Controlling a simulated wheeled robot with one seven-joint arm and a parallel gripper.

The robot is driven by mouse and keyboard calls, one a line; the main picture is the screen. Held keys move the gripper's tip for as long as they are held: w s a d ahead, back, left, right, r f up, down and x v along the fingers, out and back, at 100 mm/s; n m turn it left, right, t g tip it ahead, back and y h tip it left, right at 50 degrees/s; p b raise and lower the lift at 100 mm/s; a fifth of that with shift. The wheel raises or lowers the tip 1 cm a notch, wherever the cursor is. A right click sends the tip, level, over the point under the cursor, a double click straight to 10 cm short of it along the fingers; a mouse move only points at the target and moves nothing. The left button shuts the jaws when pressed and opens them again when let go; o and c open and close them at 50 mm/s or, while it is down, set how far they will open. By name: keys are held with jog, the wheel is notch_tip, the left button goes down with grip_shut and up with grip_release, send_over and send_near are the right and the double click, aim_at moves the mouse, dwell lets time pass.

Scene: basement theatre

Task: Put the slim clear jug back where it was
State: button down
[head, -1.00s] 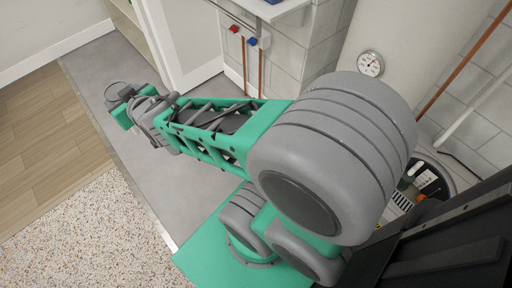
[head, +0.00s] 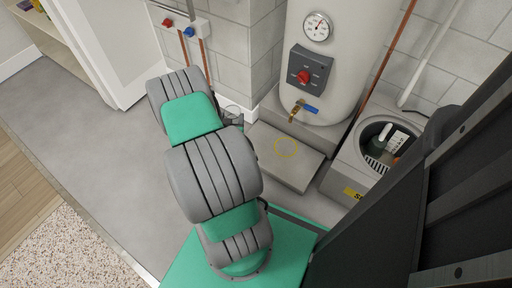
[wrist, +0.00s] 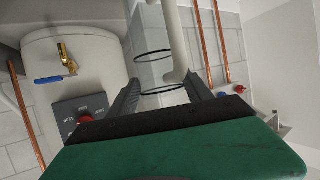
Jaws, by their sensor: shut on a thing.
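The slim clear jug (wrist: 152,72) shows in the wrist view as a see-through body with thin dark rings, between the two dark fingers of my gripper (wrist: 163,88). My gripper is shut on it. In the head view only a small clear part of the jug (head: 232,110) shows beyond my arm, left of a low grey slab (head: 268,168) in front of the water tank. A thin yellow ring (head: 286,148) shows on the slab's bare top. My arm hides most of the gripper and jug there.
The white tank (head: 335,80) stands behind the slab, with a control box (head: 309,75) and a blue-handled tap (head: 310,109) facing out. A grey unit with a round opening (head: 350,176) stands right of the slab. Grey floor (head: 110,140) is clear at left.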

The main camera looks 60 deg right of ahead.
jog(key=s+f+m+g+b, duration=0.2)
jog(key=s+f, duration=0.7)
jog(key=w+d+f+b, duration=0.5)
jog(key=d+f+b, duration=0.3)
jog(key=d+f, duration=0.4)
jog(key=shift+w+d+f+h, duration=0.2)
jog(key=shift+d+f+h, duration=0.15)
jog(key=shift+d, duration=0.35)
jog(key=shift+f, duration=0.1)
jog(key=shift+c, duration=2.2)
grip_release()
